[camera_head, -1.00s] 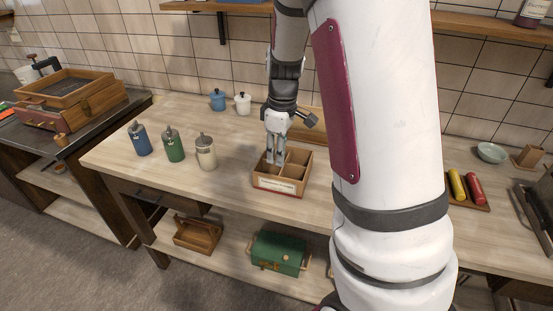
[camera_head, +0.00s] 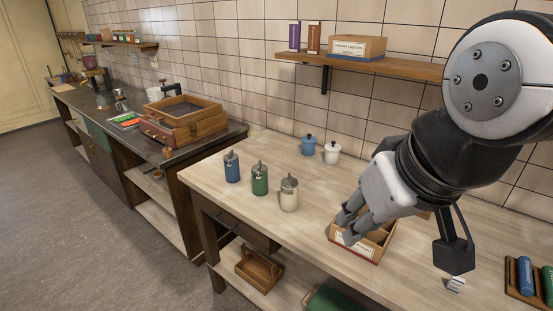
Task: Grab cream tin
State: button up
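The cream tin (camera_head: 289,194) stands upright on the light wooden worktop, at the right end of a row with a green tin (camera_head: 260,180) and a blue tin (camera_head: 232,167). Each has a grey top fitting. My gripper (camera_head: 347,225) is to the right of the cream tin, apart from it, at the left part of a divided wooden box (camera_head: 362,250). Its two fingers look spread, with nothing visible between them. The fingers and hand hide part of the box, and I cannot tell whether they touch it.
A blue lidded pot (camera_head: 309,145) and a white lidded pot (camera_head: 331,152) stand behind the tins. A wall shelf (camera_head: 380,67) hangs above. A wooden carrier (camera_head: 259,268) sits on the lower shelf. The worktop left of the box, around the tins, is mostly clear.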

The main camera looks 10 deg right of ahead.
aim_at(289, 196)
jog(key=i+l+u, duration=0.6)
jog(key=i, duration=0.15)
jog(key=i+j, duration=0.05)
